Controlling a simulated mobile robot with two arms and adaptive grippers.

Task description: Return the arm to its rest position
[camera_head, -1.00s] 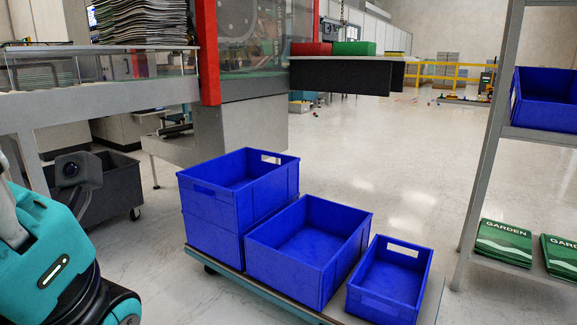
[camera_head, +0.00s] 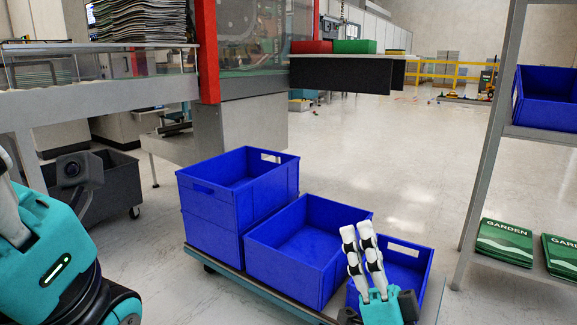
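My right gripper (camera_head: 361,237) shows at the lower middle right, with white and black fingers on a teal body. Its two fingers are close together and point up, with nothing seen between them. In the picture it overlaps the small blue crate (camera_head: 408,262) and the right edge of the middle blue crate (camera_head: 290,243); whether it touches either cannot be told. My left arm (camera_head: 50,250), teal and black, is at the lower left, and its gripper is out of view.
Stacked blue crates (camera_head: 238,195) stand at the left of the cart (camera_head: 240,277). A shelf at right holds a blue crate (camera_head: 548,97) and green GARDEN packs (camera_head: 506,242). A dark bin (camera_head: 118,180) stands at left. The floor behind the cart is clear.

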